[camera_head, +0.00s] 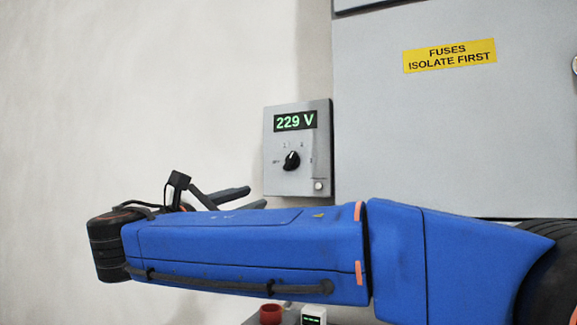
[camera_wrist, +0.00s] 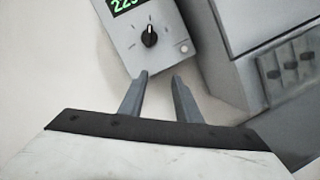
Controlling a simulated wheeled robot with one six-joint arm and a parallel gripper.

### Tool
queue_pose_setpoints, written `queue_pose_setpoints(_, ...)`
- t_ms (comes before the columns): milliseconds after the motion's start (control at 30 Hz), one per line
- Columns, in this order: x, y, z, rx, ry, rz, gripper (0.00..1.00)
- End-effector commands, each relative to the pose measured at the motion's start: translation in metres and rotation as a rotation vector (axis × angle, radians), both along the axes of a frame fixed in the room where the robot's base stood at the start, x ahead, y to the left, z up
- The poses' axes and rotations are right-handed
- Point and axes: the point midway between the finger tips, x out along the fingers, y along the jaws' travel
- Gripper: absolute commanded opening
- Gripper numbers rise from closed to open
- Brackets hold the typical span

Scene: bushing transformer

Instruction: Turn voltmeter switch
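The voltmeter panel (camera_head: 297,179) is a grey box on the wall with a green display (camera_head: 295,122) reading 229 V. Its black rotary switch (camera_head: 291,161) sits below the display among small position marks, its white pointer line tilted slightly right of upright. The wrist view shows the switch (camera_wrist: 149,37) beyond my fingertips. My gripper (camera_wrist: 161,75) is open and empty, with a gap between its two grey fingers, apart from the switch. In the head view my gripper (camera_head: 248,197) is left of and below the switch, partly hidden by my blue arm.
A large grey cabinet (camera_head: 455,130) with a yellow fuses label (camera_head: 449,55) stands right of the panel. A small round button (camera_head: 318,185) is at the panel's lower right. A red object (camera_head: 270,314) and a small white device (camera_head: 313,316) show at the bottom.

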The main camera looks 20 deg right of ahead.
Motion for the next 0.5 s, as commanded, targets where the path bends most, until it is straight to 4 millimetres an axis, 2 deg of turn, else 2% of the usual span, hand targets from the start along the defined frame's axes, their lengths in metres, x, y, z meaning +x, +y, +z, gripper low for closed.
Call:
queue_pose_setpoints(100, -0.008, 0.019, 0.018, -0.080, -0.027, -0.008, 0.30)
queue_pose_setpoints(233, -0.013, 0.027, 0.028, -0.121, -0.043, -0.016, 0.30)
queue_pose_setpoints(367, -0.011, 0.023, 0.031, -0.126, -0.046, -0.019, 0.30)
queue_pose_setpoints(500, -0.001, 0.011, 0.036, -0.126, -0.045, -0.020, 0.30)
